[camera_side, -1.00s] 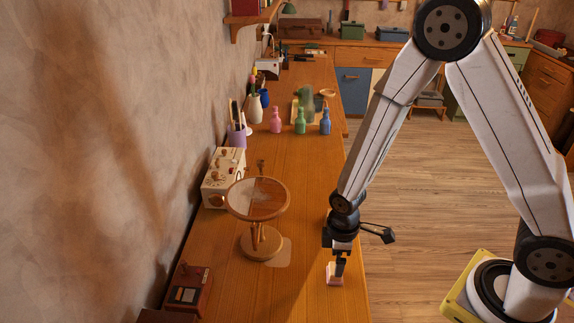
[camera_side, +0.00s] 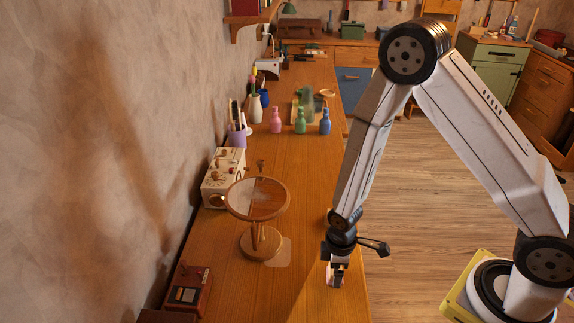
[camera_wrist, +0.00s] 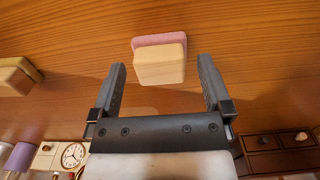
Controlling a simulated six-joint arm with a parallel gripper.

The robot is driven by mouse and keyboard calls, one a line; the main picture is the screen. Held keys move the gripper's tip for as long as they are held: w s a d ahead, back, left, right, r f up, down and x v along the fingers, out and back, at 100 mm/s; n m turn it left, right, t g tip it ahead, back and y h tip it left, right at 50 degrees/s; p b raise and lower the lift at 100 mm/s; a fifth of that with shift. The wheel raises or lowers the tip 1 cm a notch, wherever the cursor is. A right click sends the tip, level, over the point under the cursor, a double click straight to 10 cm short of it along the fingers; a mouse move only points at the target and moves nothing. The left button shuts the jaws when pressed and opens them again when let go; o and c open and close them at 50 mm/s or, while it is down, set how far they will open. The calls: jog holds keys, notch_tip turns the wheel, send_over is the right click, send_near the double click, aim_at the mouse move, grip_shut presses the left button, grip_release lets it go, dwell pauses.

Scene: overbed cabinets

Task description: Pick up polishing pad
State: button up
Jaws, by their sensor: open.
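The polishing pad is a pale wooden block (camera_wrist: 160,66) with a pink pad face (camera_wrist: 158,41), lying on the wooden workbench. In the side view the pad (camera_side: 336,281) is near the bench's right edge, mostly hidden by my gripper (camera_side: 337,270). In the wrist view my gripper (camera_wrist: 162,66) is open, with one dark finger on each side of the block's line. The block shows centred between and just beyond the fingertips, with gaps on both sides. I cannot tell whether the fingers reach down beside it.
A round mirror on a wooden stand (camera_side: 257,199) stands left of my gripper. A red box (camera_side: 189,291) and a cream clock box (camera_side: 222,178) are along the wall. Pink, green and blue bottles (camera_side: 300,122) stand farther back.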

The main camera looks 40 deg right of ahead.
jog(key=shift+f, duration=0.4)
jog(key=c, duration=1.1)
jog(key=shift+r, duration=0.15)
jog(key=shift+r, duration=4.85)
